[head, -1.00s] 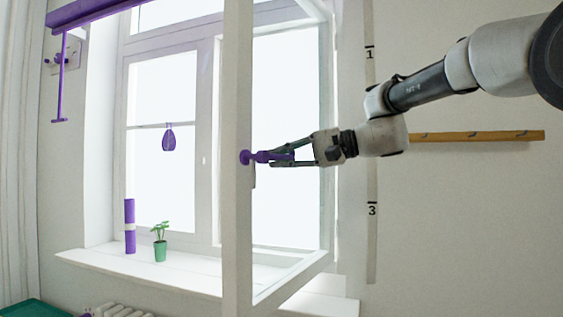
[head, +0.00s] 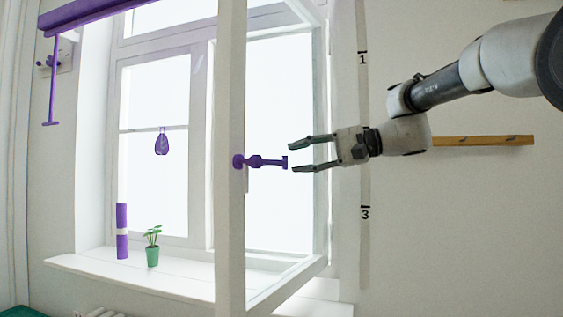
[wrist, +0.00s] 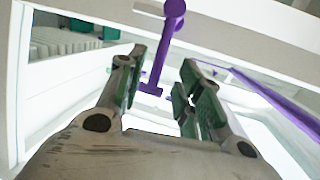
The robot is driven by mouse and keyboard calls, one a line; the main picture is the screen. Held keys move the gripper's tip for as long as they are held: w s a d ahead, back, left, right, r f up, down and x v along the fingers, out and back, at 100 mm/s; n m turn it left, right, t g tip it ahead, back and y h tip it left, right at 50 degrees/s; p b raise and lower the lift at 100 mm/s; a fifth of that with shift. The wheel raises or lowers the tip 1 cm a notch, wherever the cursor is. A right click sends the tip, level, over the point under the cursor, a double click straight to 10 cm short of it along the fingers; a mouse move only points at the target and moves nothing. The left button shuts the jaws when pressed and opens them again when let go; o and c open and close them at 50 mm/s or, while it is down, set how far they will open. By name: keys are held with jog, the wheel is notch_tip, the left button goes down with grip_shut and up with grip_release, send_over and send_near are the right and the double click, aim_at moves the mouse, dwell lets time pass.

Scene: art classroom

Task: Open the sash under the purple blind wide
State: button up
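The sash (head: 231,200) is a white-framed window leaf under the purple blind (head: 88,14). It stands swung far out into the room, its free edge towards me. Its purple handle (head: 262,161) sticks out to the right from the frame and ends in a small crossbar. My gripper (head: 291,157) is open and empty, just right of the handle's end and apart from it. In the wrist view the handle (wrist: 165,50) shows beyond and between the open fingers (wrist: 158,82).
A purple and white roll (head: 122,232) and a green potted plant (head: 152,250) stand on the white sill (head: 85,263). A purple pendant (head: 162,142) hangs at the fixed pane. A wooden peg rail (head: 480,141) is on the wall behind my arm. The blind's purple rod (head: 53,85) hangs at left.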

jog(key=shift+v, duration=2.75)
jog(key=s+d+f+m+h, duration=0.1)
jog(key=d+f+h, duration=0.35)
jog(key=f, duration=0.45)
jog(key=s+d+f+h, duration=0.25)
jog(key=d+f, duration=0.25)
jog(key=f, duration=0.4)
jog(key=s+d+f+n+h, duration=0.2)
jog(key=s+d+f+h, duration=0.2)
jog(key=s, duration=0.5)
jog(key=s+d+f+n+h, duration=0.2)
jog(key=s+d+f+h, duration=0.2)
jog(key=s+d+f, duration=0.4)
jog(key=shift+s+d+t, duration=0.4)
jog(key=shift+d, duration=0.55)
jog(key=shift+f, duration=0.1)
